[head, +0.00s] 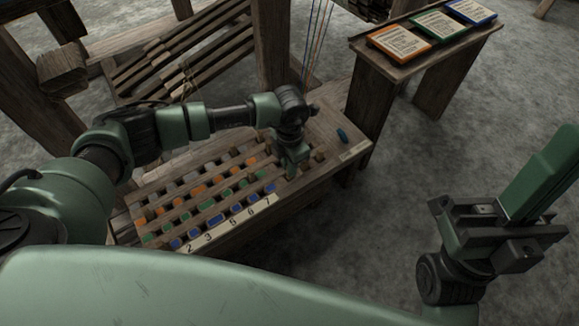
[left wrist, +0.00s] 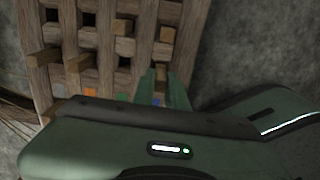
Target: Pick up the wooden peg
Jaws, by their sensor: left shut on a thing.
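My left gripper (head: 291,170) is at the right end of the grid of square holes in the loom's low wooden board (head: 350,152). In the left wrist view its green fingers (left wrist: 163,85) are closed around a small wooden peg (left wrist: 160,72), mostly hidden between them. I cannot tell whether the peg is still in its hole. Other wooden pegs (left wrist: 78,63) stand up from the holes nearby. My right arm's dark wrist and green end (head: 500,235) are at the far right, away from the board; its jaw opening is not clear.
Colour-marked holes and a numbered strip (head: 232,224) run along the board's front. A small teal piece (head: 342,135) lies at the board's right end. A side stand (head: 395,68) holds orange, green and blue cards. Loom beams and threads rise behind. Grey floor is open at right.

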